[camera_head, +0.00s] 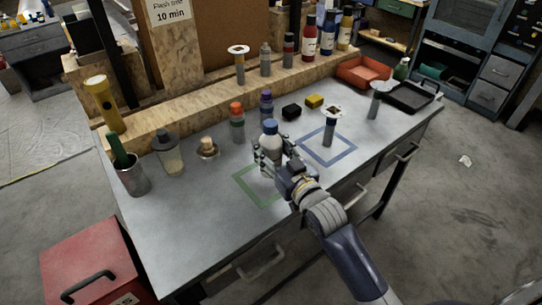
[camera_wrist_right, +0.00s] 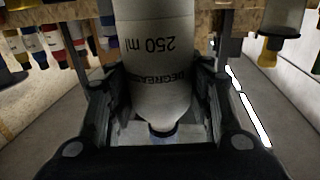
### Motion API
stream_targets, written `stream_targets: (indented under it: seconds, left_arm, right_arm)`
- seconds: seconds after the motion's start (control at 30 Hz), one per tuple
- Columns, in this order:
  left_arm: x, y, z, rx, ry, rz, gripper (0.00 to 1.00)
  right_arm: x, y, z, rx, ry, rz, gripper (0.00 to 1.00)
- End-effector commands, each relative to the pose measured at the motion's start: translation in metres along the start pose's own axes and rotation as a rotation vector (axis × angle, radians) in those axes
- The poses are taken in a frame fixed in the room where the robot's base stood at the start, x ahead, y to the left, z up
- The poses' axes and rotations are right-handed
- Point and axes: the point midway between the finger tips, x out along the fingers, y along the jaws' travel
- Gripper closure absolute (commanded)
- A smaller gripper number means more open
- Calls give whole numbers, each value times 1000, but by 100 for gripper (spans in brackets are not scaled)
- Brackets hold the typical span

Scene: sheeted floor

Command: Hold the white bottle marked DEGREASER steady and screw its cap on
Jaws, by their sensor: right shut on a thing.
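The white bottle (camera_head: 271,140) stands about upright at the middle of the bench, by the back corner of a green square outline (camera_head: 246,187). In the right wrist view the bottle (camera_wrist_right: 160,50), marked "DEGREASER" and "250 ml", appears upside down. My right gripper (camera_head: 268,160) is shut on its body, with a finger on each side. The bottle's top (camera_head: 270,124) looks grey-blue. In the wrist view its narrow end shows a dark ring, and I cannot tell whether this is a cap. I cannot tell whether its base touches the bench. My left gripper is not in view.
A bottle with an orange cap (camera_head: 237,112) and one with a purple cap (camera_head: 266,100) stand behind. A blue square outline (camera_head: 351,153) lies to the right, with a dark, white-flanged item (camera_head: 329,133). A black tray (camera_head: 411,98) is far right. The front left bench is clear.

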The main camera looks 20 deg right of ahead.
Motion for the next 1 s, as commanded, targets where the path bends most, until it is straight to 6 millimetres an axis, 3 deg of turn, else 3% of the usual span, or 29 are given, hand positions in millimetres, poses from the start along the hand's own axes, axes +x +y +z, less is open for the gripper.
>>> stream_targets:
  seconds: [0.23, 0.5, 0.93, 0.97, 1.0]
  left_arm:
    - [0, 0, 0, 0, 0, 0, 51]
    - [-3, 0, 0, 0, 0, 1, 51]
    - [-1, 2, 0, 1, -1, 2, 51]
    - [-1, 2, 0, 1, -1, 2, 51]
    - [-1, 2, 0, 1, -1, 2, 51]
  right_arm:
    - [0, 0, 0, 0, 1, -1, 100]
    - [-1, 0, 32, 0, -1, 0, 100]
    - [-1, 0, 38, 0, 2, 0, 100]
    - [-1, 0, 38, 0, 1, 0, 48]
    - [-1, 0, 38, 0, 0, 0, 39]
